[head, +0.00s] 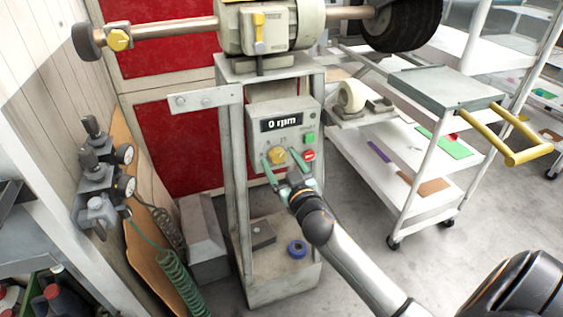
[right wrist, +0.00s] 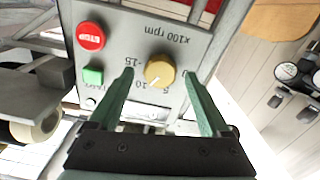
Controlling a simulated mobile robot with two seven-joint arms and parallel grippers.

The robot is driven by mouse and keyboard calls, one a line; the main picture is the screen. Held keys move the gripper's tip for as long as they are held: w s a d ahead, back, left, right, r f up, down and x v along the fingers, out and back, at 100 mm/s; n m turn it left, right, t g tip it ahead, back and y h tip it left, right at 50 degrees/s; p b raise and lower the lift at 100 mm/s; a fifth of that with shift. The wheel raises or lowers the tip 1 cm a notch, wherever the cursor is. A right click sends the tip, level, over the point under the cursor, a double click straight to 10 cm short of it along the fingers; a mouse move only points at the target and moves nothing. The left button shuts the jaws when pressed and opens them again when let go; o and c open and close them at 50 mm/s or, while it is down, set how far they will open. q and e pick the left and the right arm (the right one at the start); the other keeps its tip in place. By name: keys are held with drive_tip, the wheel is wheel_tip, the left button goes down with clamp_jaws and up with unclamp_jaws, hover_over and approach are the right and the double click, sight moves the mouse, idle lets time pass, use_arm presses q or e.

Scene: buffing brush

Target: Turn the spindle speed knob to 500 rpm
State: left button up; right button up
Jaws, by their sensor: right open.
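The yellow spindle speed knob (head: 277,155) is on the grey control panel (head: 256,137), below a display (head: 282,122) reading "0 rpm". My right gripper (head: 280,157) is open, its green fingers on either side of the knob. In the right wrist view the knob (right wrist: 160,69) lies between the fingertips (right wrist: 157,74), with no clear contact. Its white pointer mark faces the scale, roughly between the 5 and the 10. The scale is marked "x100 rpm". My left gripper is not in view.
A red STOP button (right wrist: 90,36) and a green button (right wrist: 93,75) sit close beside the knob. Above the panel is the buffing machine (head: 270,28) with its dark brush wheel (head: 408,22). A white cart (head: 430,190) stands right; air regulators (head: 98,185) are left.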

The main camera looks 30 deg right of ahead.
clamp_jaws()
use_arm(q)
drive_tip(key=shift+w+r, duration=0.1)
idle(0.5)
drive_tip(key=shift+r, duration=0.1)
use_arm(e)
drive_tip(key=n+p, duration=0.2)
drive_tip(key=n, duration=0.3)
drive_tip(key=shift+n, duration=1.3)
drive_tip(key=shift+n+p, duration=0.4)
drive_tip(key=shift+n, duration=0.7)
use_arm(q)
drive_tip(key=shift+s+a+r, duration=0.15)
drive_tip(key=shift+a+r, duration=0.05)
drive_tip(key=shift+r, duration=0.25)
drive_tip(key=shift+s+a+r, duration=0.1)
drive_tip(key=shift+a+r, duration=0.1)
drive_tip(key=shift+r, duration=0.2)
use_arm(e)
drive_tip(key=shift+a+f+n, duration=0.1)
drive_tip(key=shift+n, duration=0.8)
